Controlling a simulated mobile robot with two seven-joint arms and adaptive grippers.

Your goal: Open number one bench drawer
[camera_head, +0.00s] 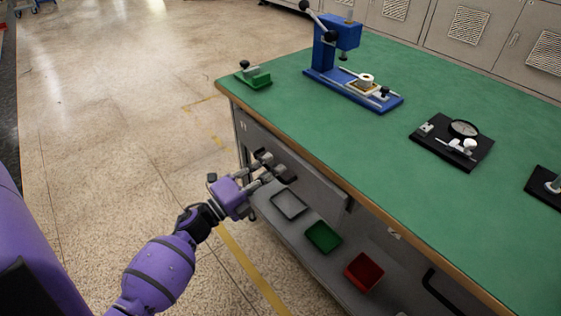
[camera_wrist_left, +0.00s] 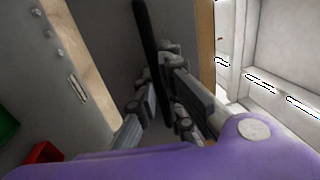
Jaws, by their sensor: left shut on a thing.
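The workbench (camera_head: 400,170) has a green top and a wooden edge. Under its near left part is a grey drawer front (camera_head: 318,183), with a small label at its left end. My left gripper (camera_head: 270,170) is at this front, below the bench edge, and its fingers are closed on a black bar handle. In the left wrist view the dark handle (camera_wrist_left: 147,35) runs down between the fingers (camera_wrist_left: 172,100). The gripper hides most of the handle in the head view. I cannot tell whether the drawer stands slightly out. My right gripper is not in view.
A lower shelf holds a grey bin (camera_head: 289,204), a green bin (camera_head: 323,237) and a red bin (camera_head: 364,271). Another black handle (camera_head: 440,292) is further right. A blue press (camera_head: 340,60) and a black gauge fixture (camera_head: 452,142) stand on top. The floor (camera_head: 110,110) left is clear.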

